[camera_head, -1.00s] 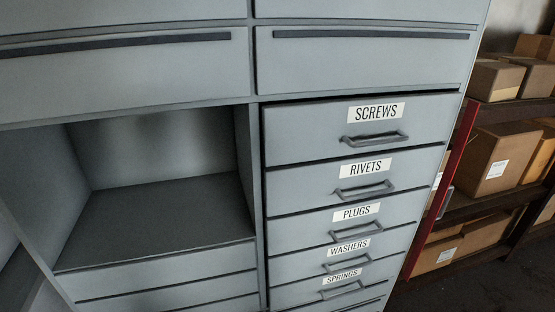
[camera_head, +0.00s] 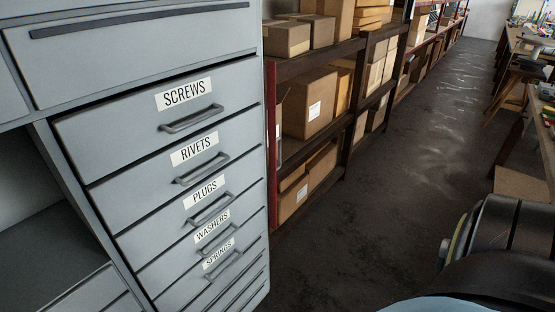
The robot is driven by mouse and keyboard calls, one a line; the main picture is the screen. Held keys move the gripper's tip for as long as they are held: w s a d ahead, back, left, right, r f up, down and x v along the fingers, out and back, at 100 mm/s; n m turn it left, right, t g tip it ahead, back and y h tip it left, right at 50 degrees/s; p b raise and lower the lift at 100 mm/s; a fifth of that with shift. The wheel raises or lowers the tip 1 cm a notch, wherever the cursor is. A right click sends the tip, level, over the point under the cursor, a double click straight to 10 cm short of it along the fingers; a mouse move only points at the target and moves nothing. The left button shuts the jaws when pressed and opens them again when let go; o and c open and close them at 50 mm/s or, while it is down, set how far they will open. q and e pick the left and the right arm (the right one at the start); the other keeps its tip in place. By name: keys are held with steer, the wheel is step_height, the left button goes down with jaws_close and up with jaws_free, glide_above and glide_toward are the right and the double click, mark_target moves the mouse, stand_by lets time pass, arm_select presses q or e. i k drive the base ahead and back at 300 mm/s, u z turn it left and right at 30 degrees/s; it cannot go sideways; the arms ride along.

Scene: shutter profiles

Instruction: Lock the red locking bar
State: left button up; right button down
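A narrow red bar (camera_head: 271,140) runs upright along the right edge of the grey drawer cabinet (camera_head: 140,60). It is seen nearly edge-on, and I cannot tell its angle to the drawer fronts or see any latch clearly. It does not cross the drawer fronts. The labelled drawers, SCREWS (camera_head: 160,125), RIVETS (camera_head: 140,190), PLUGS, WASHERS and SPRINGS, appear closed, each with a grey handle. Neither gripper is in view. A dark, rounded part of my own body shows at the lower right.
Shelves with cardboard boxes (camera_head: 308,105) stand right of the cabinet. Open dark floor (camera_head: 400,180) runs back between them and a workbench (camera_head: 545,90) with a stool (camera_head: 510,85) at the right. An open compartment (camera_head: 45,235) is at the cabinet's lower left.

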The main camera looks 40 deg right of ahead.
mark_target(272, 65)
steer(key=z, duration=2.6)
steer(key=i, duration=2.55)
steer(key=u, duration=3.35)
